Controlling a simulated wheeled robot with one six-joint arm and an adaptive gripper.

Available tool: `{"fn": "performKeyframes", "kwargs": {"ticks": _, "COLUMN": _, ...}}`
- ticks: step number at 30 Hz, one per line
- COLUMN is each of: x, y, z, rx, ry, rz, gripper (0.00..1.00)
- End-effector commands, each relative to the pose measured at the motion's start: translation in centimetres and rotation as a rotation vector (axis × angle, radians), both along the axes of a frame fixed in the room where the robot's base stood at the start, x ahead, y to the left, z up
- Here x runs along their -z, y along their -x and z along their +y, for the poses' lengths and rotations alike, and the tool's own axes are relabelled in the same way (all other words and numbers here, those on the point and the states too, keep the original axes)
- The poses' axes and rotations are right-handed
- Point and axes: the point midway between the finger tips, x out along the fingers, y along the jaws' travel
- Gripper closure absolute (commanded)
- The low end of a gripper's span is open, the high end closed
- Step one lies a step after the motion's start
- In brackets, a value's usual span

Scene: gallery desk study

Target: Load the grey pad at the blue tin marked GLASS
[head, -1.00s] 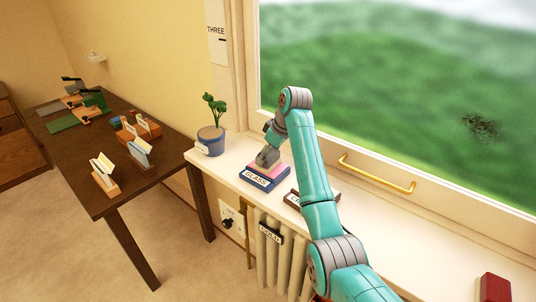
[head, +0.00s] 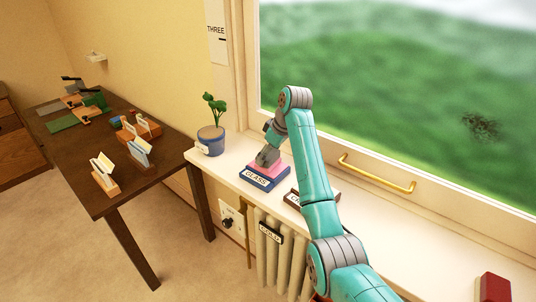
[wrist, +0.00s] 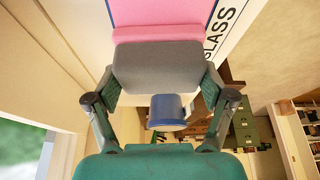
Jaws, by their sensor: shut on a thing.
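The blue tin marked GLASS (head: 264,179) stands on the windowsill, with a pink surface (head: 271,169) on top. My gripper (head: 267,158) is right above that surface. In the wrist view my gripper (wrist: 155,80) is shut on the grey pad (wrist: 156,65), held between its two fingers. The pad's lower end meets a pink strip, and the larger pink area (wrist: 160,12) lies beyond it. They look to be touching, but the pad's underside is hidden. Part of the GLASS label (wrist: 218,32) shows beside it.
A blue pot with a plant (head: 211,139) stands left of the tin. A brown tin (head: 296,198), its label partly hidden by my arm, is to the right. A brass window handle (head: 376,174) and a red block (head: 494,287) are further right. A dark desk (head: 105,196) stands left.

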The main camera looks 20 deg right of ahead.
Motion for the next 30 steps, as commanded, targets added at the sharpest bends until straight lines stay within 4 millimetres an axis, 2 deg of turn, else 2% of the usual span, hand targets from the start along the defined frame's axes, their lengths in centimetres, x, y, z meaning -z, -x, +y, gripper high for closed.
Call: {"fn": "performKeyframes", "kwargs": {"ticks": 30, "x": -6.8, "y": 0.0, "z": 0.0, "rx": 0.000, "ry": 0.000, "rz": -0.001, "gripper": 0.46}}
